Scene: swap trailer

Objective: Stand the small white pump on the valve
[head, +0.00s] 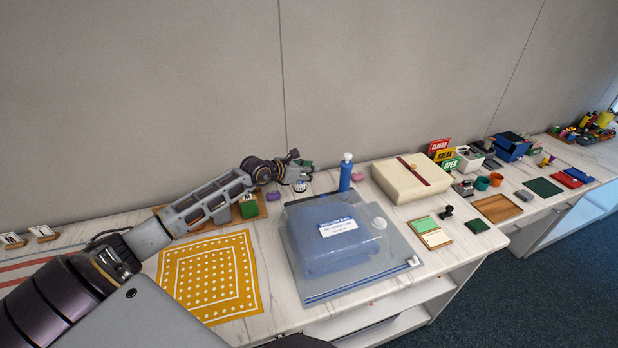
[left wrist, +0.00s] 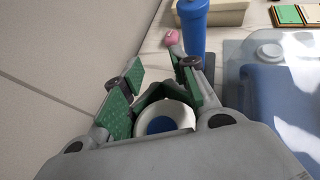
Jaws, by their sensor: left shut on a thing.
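The small white pump (head: 300,187), with a dark band, is in my left gripper (head: 299,171), which is shut on it near the wall side of the counter. In the left wrist view, the pump's white round top with a blue middle (left wrist: 166,124) shows between the green-padded fingers (left wrist: 152,88). The valve (head: 379,223) is a pale round disc on the right part of a clear bag with blue contents (head: 310,245). It also shows in the left wrist view (left wrist: 270,52). The pump is apart from the valve, to its left and farther back. My right gripper is out of view.
A tall blue bottle (head: 346,174) stands between the pump and the cream box (head: 410,178). Pink (head: 357,177) and purple (head: 273,196) lumps lie near the wall. A yellow dotted cloth (head: 210,275) lies left of the bag. Stamp things (head: 447,210) are to the right.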

